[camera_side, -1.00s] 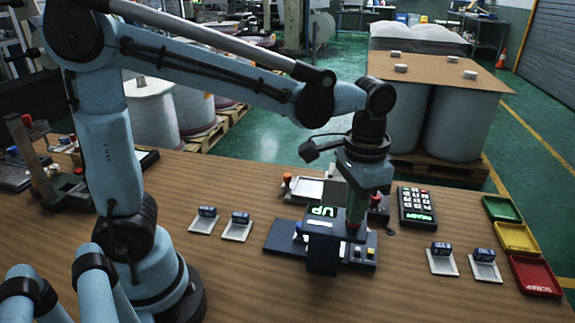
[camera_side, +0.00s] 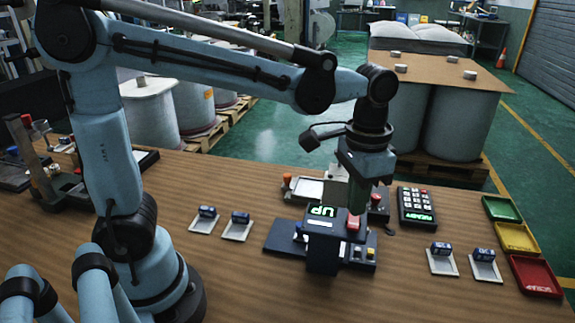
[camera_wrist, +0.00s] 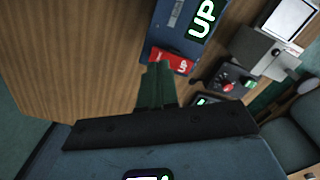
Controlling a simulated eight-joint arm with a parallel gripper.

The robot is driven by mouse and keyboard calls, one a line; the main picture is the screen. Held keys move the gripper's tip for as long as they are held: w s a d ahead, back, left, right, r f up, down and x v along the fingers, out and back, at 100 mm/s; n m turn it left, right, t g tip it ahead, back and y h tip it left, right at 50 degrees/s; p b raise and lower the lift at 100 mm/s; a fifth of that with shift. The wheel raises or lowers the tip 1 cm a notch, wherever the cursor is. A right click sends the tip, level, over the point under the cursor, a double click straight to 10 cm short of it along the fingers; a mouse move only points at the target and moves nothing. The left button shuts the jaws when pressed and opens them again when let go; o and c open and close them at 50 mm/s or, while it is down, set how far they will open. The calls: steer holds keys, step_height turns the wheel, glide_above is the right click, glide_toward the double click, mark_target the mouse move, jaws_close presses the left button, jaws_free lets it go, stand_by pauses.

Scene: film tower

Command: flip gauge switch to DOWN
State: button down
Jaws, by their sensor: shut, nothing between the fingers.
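The gauge (camera_side: 322,227) is a dark blue box on the table, its green display (camera_side: 323,210) reading UP. Its red switch (camera_side: 353,223) sits at the right end of the top. In the wrist view, the switch (camera_wrist: 181,66) shows the word UP, and the display (camera_wrist: 202,18) also reads UP. My gripper (camera_side: 357,211) points down just above the switch in the side view. Its green fingers (camera_wrist: 156,68) are together and empty, close beside the switch in the wrist view. I cannot tell whether they touch it.
A dark panel with small buttons (camera_side: 370,253) lies by the gauge. A keypad (camera_side: 417,206) stands to the right, with green, yellow and red trays (camera_side: 535,277) beyond it. Small blue blocks (camera_side: 441,248) sit on pale plates.

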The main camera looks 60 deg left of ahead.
mark_target(353, 223)
steer(key=shift+r, duration=2.25)
steer(key=s+a+f+n+t, duration=0.3)
steer(key=s+a+f+t, duration=0.2)
steer(key=a+t, duration=0.2)
steer(key=shift+s+a+f, duration=0.15)
steer(key=shift+a+f, duration=0.25)
steer(key=shift+a, duration=0.65)
